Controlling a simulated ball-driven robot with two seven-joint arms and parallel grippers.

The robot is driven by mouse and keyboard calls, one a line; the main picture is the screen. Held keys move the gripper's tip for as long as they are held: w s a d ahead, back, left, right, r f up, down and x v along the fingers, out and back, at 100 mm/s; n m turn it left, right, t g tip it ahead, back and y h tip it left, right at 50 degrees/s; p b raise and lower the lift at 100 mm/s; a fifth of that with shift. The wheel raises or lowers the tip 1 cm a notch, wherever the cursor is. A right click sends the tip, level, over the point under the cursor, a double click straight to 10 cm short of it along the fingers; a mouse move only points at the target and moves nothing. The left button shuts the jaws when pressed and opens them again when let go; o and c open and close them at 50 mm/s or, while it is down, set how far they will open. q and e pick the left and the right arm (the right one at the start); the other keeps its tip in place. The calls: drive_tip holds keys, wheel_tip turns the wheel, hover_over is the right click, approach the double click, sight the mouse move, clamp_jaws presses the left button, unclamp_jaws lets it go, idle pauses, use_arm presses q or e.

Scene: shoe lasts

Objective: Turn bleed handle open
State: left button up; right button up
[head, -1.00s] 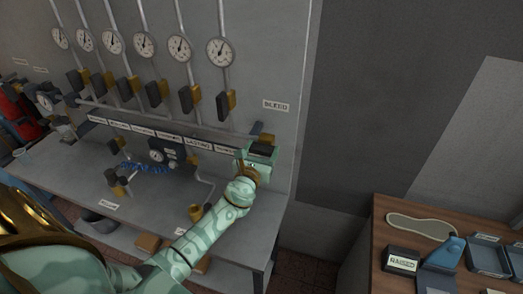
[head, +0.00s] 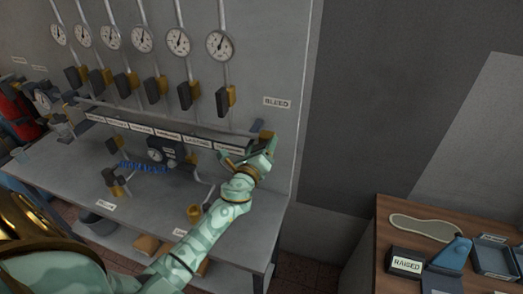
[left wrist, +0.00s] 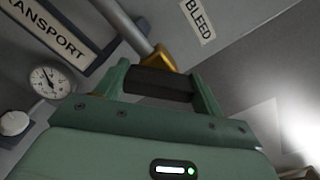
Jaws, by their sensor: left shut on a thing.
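The bleed handle (left wrist: 158,84) is a dark bar below a brass valve fitting (left wrist: 160,58) in the left wrist view. My left gripper (head: 262,152) is shut on it, with a green finger at each end of the bar. In the head view the brass fitting (head: 266,135) shows just above the gripper, and the handle is mostly hidden by the fingers. The BLEED label (head: 277,102) is on the wall panel above the valve; it also shows in the left wrist view (left wrist: 199,19). My right gripper is not in view.
A row of gauges (head: 219,45) and dark valve handles (head: 225,98) runs along the panel above a grey bench (head: 150,212). A TRANSPORT label (left wrist: 55,35) and a gauge (left wrist: 50,82) are close by. A wooden table (head: 390,225) with trays stands at the right.

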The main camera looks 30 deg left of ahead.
use_arm(q)
drive_tip(key=n, duration=0.2)
drive_tip(key=n+b, duration=0.1)
drive_tip(key=n, duration=0.2)
drive_tip(key=shift+f+n, duration=0.2)
drive_tip(key=shift+n, duration=2.3)
drive_tip(key=o, duration=1)
drive_tip(key=shift+a, duration=0.1)
drive_tip(key=shift+b+v, duration=1)
drive_tip(key=shift+v, duration=7.25)
